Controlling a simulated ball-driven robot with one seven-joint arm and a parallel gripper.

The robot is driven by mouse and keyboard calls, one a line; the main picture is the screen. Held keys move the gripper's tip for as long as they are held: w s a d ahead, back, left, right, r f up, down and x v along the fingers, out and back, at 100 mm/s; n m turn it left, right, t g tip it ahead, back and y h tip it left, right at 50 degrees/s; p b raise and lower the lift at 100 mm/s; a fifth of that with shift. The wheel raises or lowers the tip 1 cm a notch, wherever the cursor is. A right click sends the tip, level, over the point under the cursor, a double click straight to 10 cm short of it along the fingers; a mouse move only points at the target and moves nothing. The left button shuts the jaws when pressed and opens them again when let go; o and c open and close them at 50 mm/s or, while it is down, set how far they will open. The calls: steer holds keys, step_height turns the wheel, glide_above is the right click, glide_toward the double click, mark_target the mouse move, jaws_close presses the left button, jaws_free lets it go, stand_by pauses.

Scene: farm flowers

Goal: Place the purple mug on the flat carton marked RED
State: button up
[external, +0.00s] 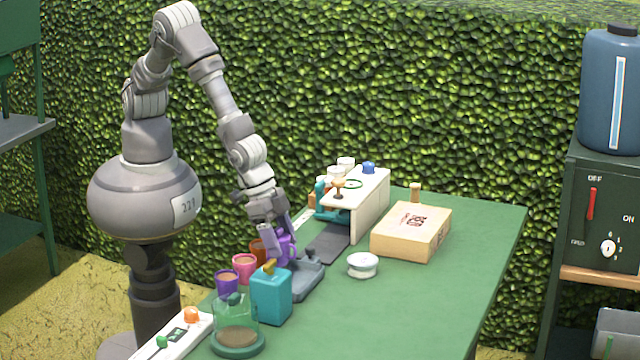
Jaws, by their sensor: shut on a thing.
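My gripper (284,252) is low over the left part of the green table, shut on the purple mug (286,246). The fingers hide part of the mug. It is beside a grey flat-based device (307,279); I cannot tell whether the mug touches it. The flat carton marked RED (403,246) is a pale, low box lying on the table to the right of my gripper. Its top, with dark lettering, looks bare.
Cups stand left of my gripper: pink (244,268), dark purple (227,284) and brown-orange (258,250). A teal container (271,296) and glass dome (236,325) are in front. A white round tin (363,265) and a cream shelf (370,208) lie near the carton. The table's right side is clear.

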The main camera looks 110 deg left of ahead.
steer(key=w+a+r+b, duration=0.1)
steer(key=w+a+r, duration=0.3)
steer(key=w+a, duration=0.7)
step_height(320, 180, up, 6)
steer(key=b, duration=0.1)
glide_above(389, 222)
steer(key=shift+n, duration=0.3)
step_height(389, 222, down, 9)
steer(key=b, duration=0.3)
steer(key=shift+a+r+b, duration=0.1)
steer(key=shift+b, duration=0.3)
steer(key=o, duration=1.1)
